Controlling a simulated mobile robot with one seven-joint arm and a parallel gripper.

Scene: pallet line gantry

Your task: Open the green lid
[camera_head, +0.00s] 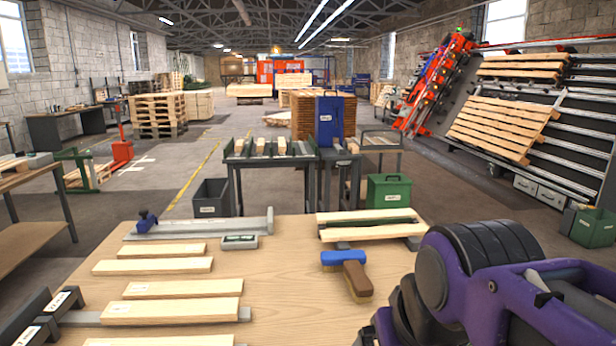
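A green box (388,195) with a pale label stands on the floor beyond the work table, right of centre. My purple and black arm fills the lower right corner, in front of the table's right side. I cannot make out the fingers of my gripper; it is not in view.
The wooden work table (300,270) carries several planks, a blue-and-brown brush (350,272) and a metal guide (200,228). A dark bin (211,197) and a roller stand (270,158) are behind it. Open floor lies right of the green box, before the slanted pallet rack (500,128).

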